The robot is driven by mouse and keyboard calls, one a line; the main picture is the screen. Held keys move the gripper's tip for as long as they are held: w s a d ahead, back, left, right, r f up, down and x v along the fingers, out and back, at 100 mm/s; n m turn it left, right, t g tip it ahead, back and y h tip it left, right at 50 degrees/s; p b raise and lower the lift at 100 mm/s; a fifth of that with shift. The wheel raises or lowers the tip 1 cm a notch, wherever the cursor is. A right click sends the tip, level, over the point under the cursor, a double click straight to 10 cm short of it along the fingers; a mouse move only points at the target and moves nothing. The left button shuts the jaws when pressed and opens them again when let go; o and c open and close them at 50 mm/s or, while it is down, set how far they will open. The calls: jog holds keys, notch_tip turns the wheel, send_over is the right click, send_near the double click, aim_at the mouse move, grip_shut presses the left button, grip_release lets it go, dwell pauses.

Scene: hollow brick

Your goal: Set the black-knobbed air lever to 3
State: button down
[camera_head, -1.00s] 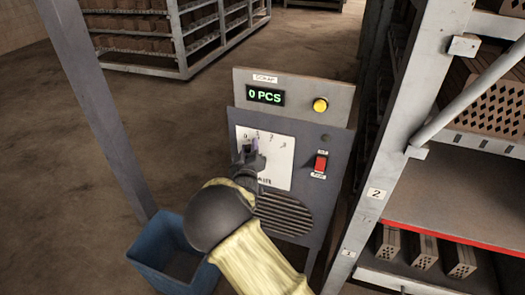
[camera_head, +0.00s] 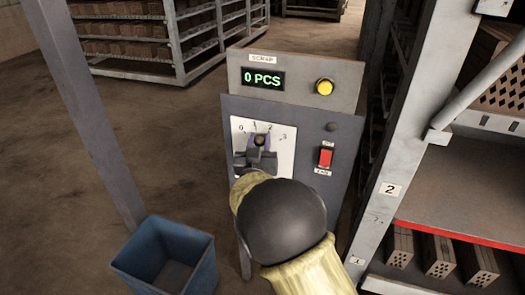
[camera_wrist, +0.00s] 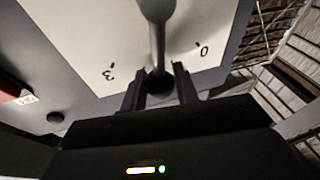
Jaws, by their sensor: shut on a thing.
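The air lever (camera_wrist: 158,38) is a dark rod ending in a round black knob (camera_wrist: 160,82). It stands in front of a white scale plate (camera_head: 283,160) marked 0 to 3 on the grey panel. In the head view the knob shows just under the marks 1 and 2, short of the 3 at the right. My gripper (camera_wrist: 160,90) is shut on the knob, one finger on each side. In the head view my gripper (camera_head: 257,156) and wrist hide the lower plate and the lever's base.
Right of the plate are a red switch (camera_head: 325,157) and a yellow button (camera_head: 325,87). A display (camera_head: 264,80) reads 0 PCS. A blue bin (camera_head: 190,250) stands below left, beside a grey post (camera_head: 100,120). A brick rack (camera_head: 400,150) stands close on the right.

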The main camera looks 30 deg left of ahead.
jog(key=d+m+b, duration=0.1)
jog(key=m+b, duration=0.1)
jog(key=d+f+m+t+h+b, duration=0.1)
jog(key=m+b, duration=0.1)
jog(key=b, duration=0.1)
jog(key=d+m+b, duration=0.1)
jog(key=m+b, duration=0.1)
jog(key=b, duration=0.1)
jog(key=shift+w+f+t+h, duration=0.3)
jog(key=shift+w+f+h, duration=0.05)
jog(key=shift+w+h, duration=0.05)
jog(key=m+b, duration=0.1)
jog(key=d+m+h+b, duration=0.1)
jog(key=m+b, duration=0.1)
jog(key=shift+w+f+t+b, duration=0.15)
jog(key=shift+t+b, duration=0.15)
jog(key=c, duration=1.1)
grip_release()
jog(key=shift+d, duration=0.1)
jog(key=v, duration=1.7)
jog(key=shift+s, duration=0.25)
